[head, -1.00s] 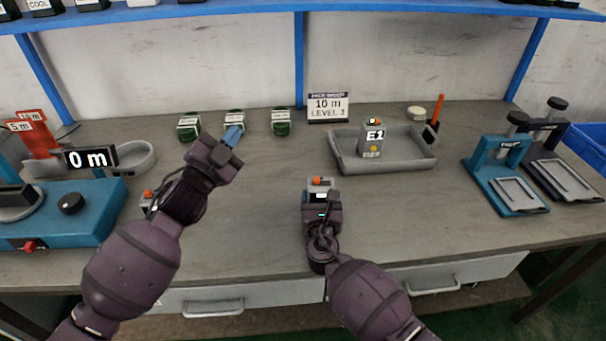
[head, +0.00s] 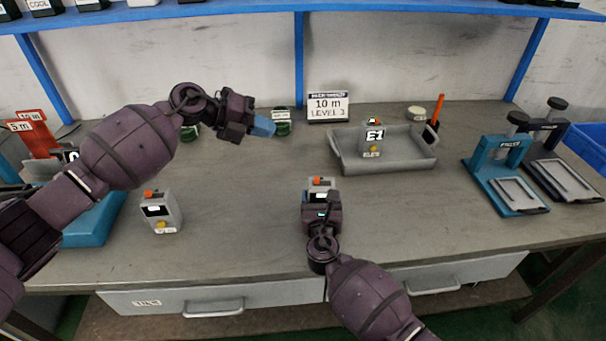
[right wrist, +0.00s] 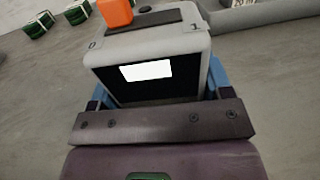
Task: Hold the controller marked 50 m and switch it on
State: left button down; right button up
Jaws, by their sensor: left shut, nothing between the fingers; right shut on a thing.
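My right gripper (head: 321,197) is shut on a grey controller (head: 319,183) with an orange knob on top, held over the front middle of the bench. In the right wrist view the same controller (right wrist: 155,55) stands between blue fingertips, with a blank white label on its dark face. No 50 m marking is readable on it. My left gripper (head: 264,127) is shut and empty, its blue fingertips near the green coils at the back. A second grey controller (head: 160,213) with an orange knob and yellow button stands at left; its marking is too small to read.
A grey tray (head: 385,168) at back right holds another controller (head: 371,141) showing E1. A sign (head: 328,106) reads 10 m, level 3. Blue and dark presses (head: 505,175) stand at right. My left arm partly hides a blue machine (head: 92,225).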

pick_arm(q)
jog(key=s+a+f+g+y, duration=0.2)
jog(key=a+f+y, duration=0.1)
jog(key=f, duration=0.1)
jog(key=shift+a+f, duration=0.15)
jog(key=shift+f, duration=0.2)
jog(key=shift+s, duration=0.1)
send_near(314, 182)
jog(key=x, duration=0.6)
jog(key=shift+w+a+f, duration=0.15)
jog(key=shift+w+f, duration=0.2)
jog(key=shift+f, duration=0.05)
jog(key=shift+d, duration=0.4)
